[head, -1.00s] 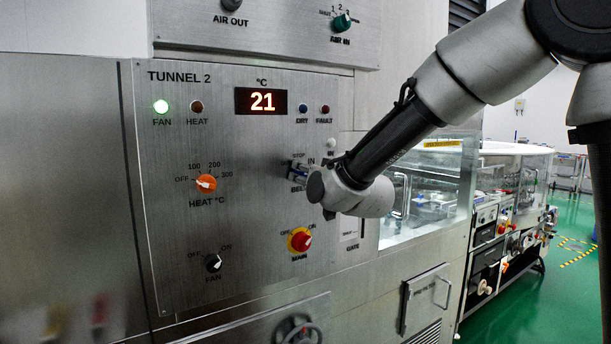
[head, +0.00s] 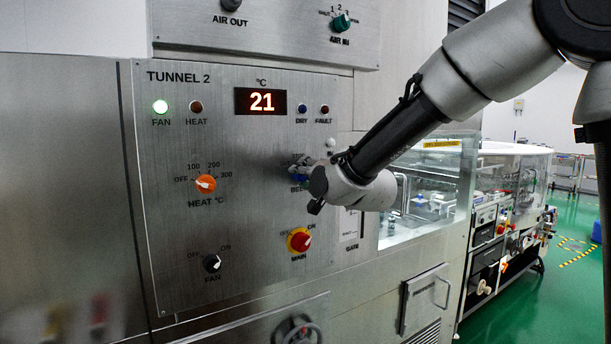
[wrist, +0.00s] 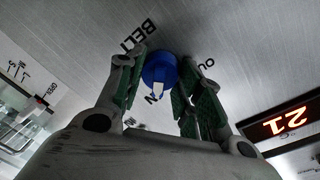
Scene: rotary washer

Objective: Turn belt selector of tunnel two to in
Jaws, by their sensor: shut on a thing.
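The belt selector is a blue round knob with a white pointer (wrist: 159,73), on the Tunnel 2 panel (head: 160,250). In the wrist view my gripper (wrist: 161,78) has its green-padded fingers on either side of it, shut on it. The pointer faces down in that view, towards lettering that reads like "IN", partly covered by the knob. "BELT" shows at its upper left and "OUT" at its right. In the head view my gripper (head: 303,174) hides most of the knob and its labels.
An orange heat knob (head: 206,184) and a black fan knob (head: 212,263) sit to the left. The red and yellow main switch (head: 299,240) is just below my gripper. The display (head: 261,101) reads 21. A gate slot is at the lower right.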

